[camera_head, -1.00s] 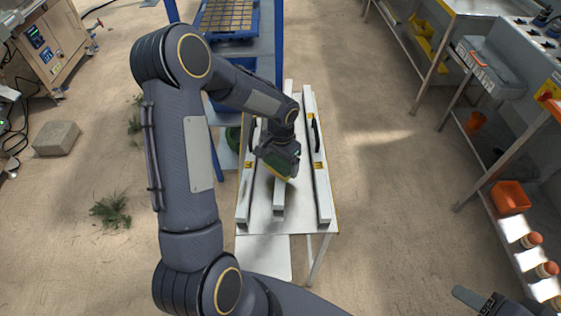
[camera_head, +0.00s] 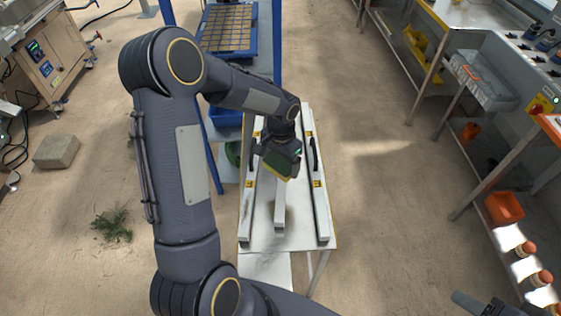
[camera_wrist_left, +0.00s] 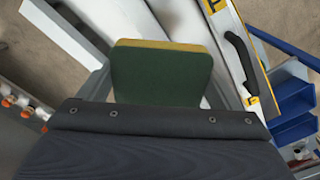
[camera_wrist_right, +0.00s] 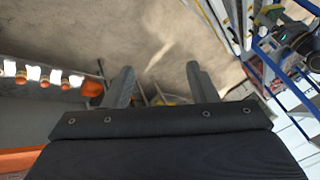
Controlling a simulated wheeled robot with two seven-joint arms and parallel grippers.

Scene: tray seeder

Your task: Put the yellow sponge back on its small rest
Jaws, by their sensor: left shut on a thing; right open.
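The yellow sponge (camera_head: 278,175) is held by my left gripper (camera_head: 283,163) over the white table (camera_head: 262,238) with pale rails. In the left wrist view the sponge (camera_wrist_left: 160,78) shows a dark green face with a yellow far edge. The left fingers are shut on it from both sides. Whether the sponge touches anything below cannot be told. I cannot make out the small rest; it may be hidden by the arm or the sponge. My right gripper (camera_wrist_right: 158,82) is open and empty, far from the table, over the floor.
Two outer rails with black handles and a middle rail (camera_head: 280,212) lie along the table. A blue stand with a seed tray (camera_head: 229,28) is behind it. Workbenches with an orange bin (camera_head: 504,208) line the right. The floor between is clear.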

